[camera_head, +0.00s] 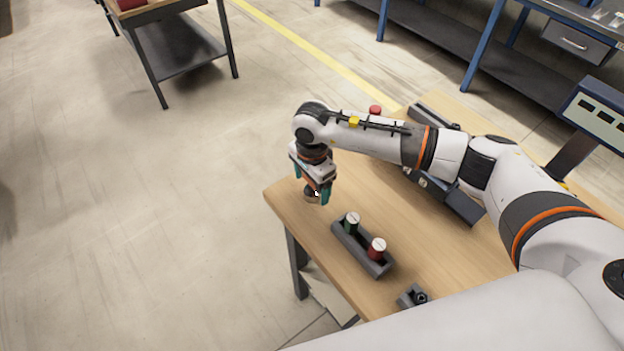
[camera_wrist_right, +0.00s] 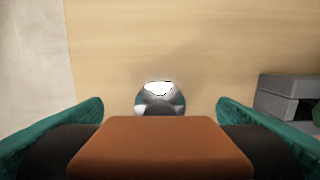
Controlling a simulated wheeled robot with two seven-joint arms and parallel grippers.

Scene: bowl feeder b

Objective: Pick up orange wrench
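My left gripper is not in view.
A small dark block (camera_head: 412,297) lies near the front edge. My right arm covers dark equipment (camera_head: 460,205) and a red button (camera_head: 375,110) stands behind. Bare tabletop (camera_head: 430,245) lies between.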

